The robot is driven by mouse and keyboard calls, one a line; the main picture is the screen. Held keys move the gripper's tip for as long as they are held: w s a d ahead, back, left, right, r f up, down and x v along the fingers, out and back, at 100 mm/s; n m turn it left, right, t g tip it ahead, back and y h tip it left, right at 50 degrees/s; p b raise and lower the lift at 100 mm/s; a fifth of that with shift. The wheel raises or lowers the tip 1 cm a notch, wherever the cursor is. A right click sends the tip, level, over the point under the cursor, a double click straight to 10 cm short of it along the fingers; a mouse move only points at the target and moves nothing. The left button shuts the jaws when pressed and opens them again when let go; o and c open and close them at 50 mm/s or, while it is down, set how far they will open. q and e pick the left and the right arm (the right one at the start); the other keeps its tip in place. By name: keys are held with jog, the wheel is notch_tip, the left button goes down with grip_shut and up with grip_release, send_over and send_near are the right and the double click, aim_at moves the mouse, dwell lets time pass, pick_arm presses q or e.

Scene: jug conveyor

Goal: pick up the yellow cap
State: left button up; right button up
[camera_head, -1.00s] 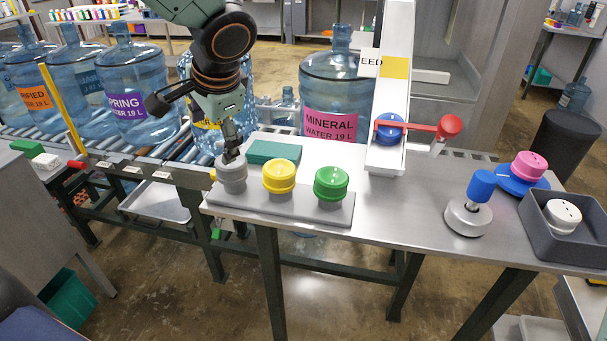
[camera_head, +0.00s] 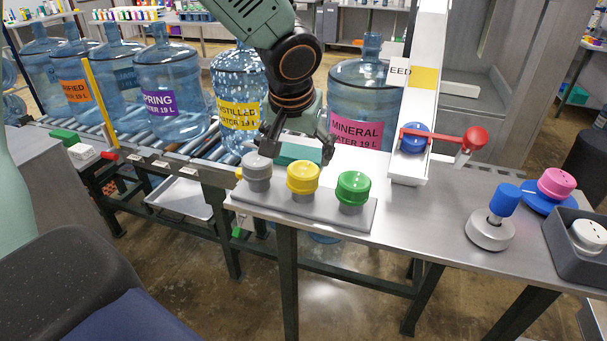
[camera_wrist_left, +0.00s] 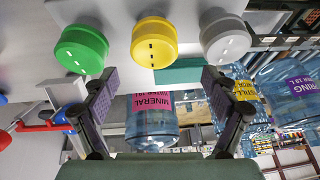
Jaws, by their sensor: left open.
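The yellow cap (camera_head: 303,177) sits on a grey tray (camera_head: 300,206) on the steel table, between a grey cap (camera_head: 257,172) and a green cap (camera_head: 353,188). My left gripper (camera_head: 298,152) is open just behind and above the yellow cap, its fingers spread to either side. In the left wrist view, the yellow cap (camera_wrist_left: 154,43) is beyond the gap between the open fingers (camera_wrist_left: 156,80), with the green cap (camera_wrist_left: 82,49) and grey cap (camera_wrist_left: 225,38) to the sides. Nothing is between the fingers. My right gripper is not in view.
A teal block (camera_head: 298,152) lies behind the caps. Large water jugs (camera_head: 168,88) stand on the roller conveyor behind. A white feed chute (camera_head: 414,120) with a blue cap and red lever stands right. A blue-handled tool (camera_head: 490,225) and dark bin (camera_head: 578,245) are further right.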

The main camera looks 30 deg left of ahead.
aim_at(304, 169)
pick_arm(q)
jog(key=x, duration=0.5)
jog(key=shift+s+d+f, duration=0.1)
jog(key=shift+d+f, duration=0.25)
jog(key=shift+d, duration=0.1)
jog(key=shift+w+a+f, duration=0.2)
jog(key=shift+a+f, duration=0.05)
jog(key=shift+f, duration=0.1)
jog(key=shift+d+r, duration=0.1)
jog(key=shift+d, duration=0.15)
jog(key=c, duration=0.3)
jog(key=shift+a, duration=0.1)
jog(key=c, duration=0.6)
